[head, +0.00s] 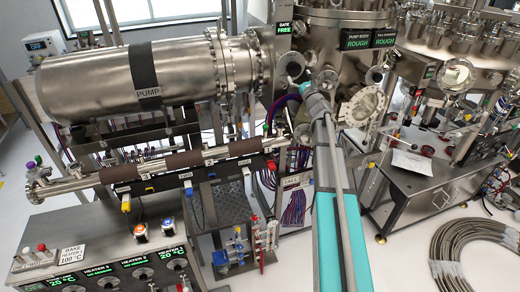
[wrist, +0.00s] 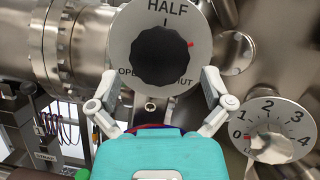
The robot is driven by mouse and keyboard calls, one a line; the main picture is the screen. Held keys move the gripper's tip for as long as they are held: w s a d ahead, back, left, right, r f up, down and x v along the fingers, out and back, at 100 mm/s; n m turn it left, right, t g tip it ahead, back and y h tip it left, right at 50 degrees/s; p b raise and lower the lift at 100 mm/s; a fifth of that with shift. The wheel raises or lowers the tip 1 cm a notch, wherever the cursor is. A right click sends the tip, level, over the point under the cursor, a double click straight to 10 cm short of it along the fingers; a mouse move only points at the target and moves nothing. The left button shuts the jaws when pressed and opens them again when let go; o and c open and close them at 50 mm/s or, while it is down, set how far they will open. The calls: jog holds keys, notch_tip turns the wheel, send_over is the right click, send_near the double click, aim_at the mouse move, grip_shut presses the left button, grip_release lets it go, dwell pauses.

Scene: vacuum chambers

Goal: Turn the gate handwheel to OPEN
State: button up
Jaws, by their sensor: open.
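The gate handwheel (wrist: 160,56) is a black scalloped knob on a round pale dial plate (wrist: 120,42). HALF is printed at the top, OPEN, partly covered, at the lower left, and letters ending in UT at the lower right. A red mark (wrist: 191,44) shows at the knob's right side, between HALF and the lower-right label. My gripper (wrist: 160,78) is open, its two fingers spread on either side of the knob's lower part. I cannot tell whether they touch it. In the head view my arm hides the handwheel.
A second dial (wrist: 276,130) numbered 0 to 4 sits close at the lower right. A flanged steel pipe (wrist: 62,42) is at the left. In the head view, a sign reading GATE FREE (head: 285,28) stands above, and the PUMP cylinder (head: 150,75) fills the upper left.

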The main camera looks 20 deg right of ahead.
jog(key=b+v, duration=0.3)
jog(key=v, duration=0.7)
jog(key=s+a+f+n+g+y+b, duration=0.2)
jog(key=a+f+n+g+y+b, duration=0.1)
jog(key=a+f+n, duration=0.5)
jog(key=s+a+f+n+g+y+b, duration=0.2)
jog(key=a+f+n+g+y+b, duration=0.2)
jog(key=a+f, duration=0.5)
jog(key=shift+a+f+n+g+y+b, duration=0.25)
jog(key=shift+a+n+g+b, duration=0.7)
jog(key=shift+a+n, duration=1.05)
jog(key=shift+r, duration=0.2)
jog(key=w+d+r+m+t+h+p, duration=0.1)
jog(key=d+r+m+t+h+p, duration=0.1)
jog(key=d+r+m+h+p, duration=0.3)
jog(key=w+d+r+m+t+h+p, duration=0.2)
jog(key=d+r+m+h+p, duration=0.2)
jog(key=d+r+m+p, duration=0.9)
notch_tip(320, 180, up, 3)
jog(key=shift+d+r+t+h+p, duration=0.2)
jog(key=shift+d+t+h+p, duration=0.15)
jog(key=shift+d+p, duration=0.6)
jog(key=shift+w, duration=0.2)
